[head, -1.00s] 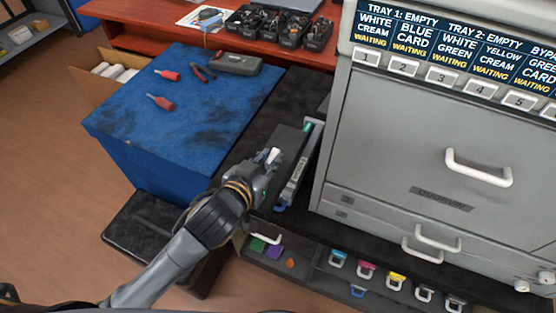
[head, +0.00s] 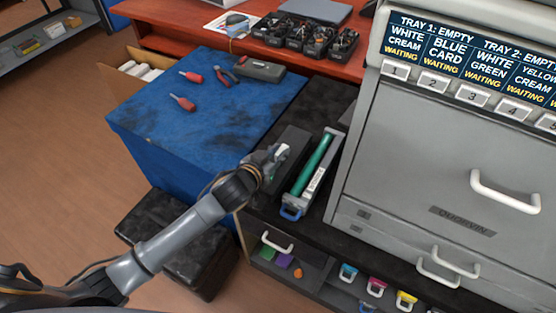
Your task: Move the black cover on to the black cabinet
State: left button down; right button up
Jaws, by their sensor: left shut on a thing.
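My left gripper (head: 276,162) is shut on the black cover (head: 293,143), a long dark piece just left of the toner cartridge (head: 318,180). The cartridge has a bare green drum, a grey frame and a blue handle at its near end. It lies on the dark top of the black cabinet (head: 328,103), left of the printer. The cover looks to be over this same top; I cannot tell whether it touches it. My gripper hides part of the cover's near end. My right gripper is not in view.
The grey printer (head: 420,150) stands close on the right. A blue box (head: 215,110) with screwdrivers and pliers on top is at the left. A black block (head: 165,225) stands on the floor before it. The cabinet's open shelf (head: 300,262) holds coloured items.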

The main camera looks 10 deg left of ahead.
pick_arm(q)
jog(key=shift+w+f, duration=0.15)
jog(key=shift+f, duration=0.8)
jog(key=shift+w+f, duration=0.1)
jog(key=shift+f, duration=0.8)
jog(key=shift+f, duration=0.15)
jog(key=c, duration=1.2)
grip_release()
jog(key=shift+r, duration=0.2)
jog(key=v, duration=1.2)
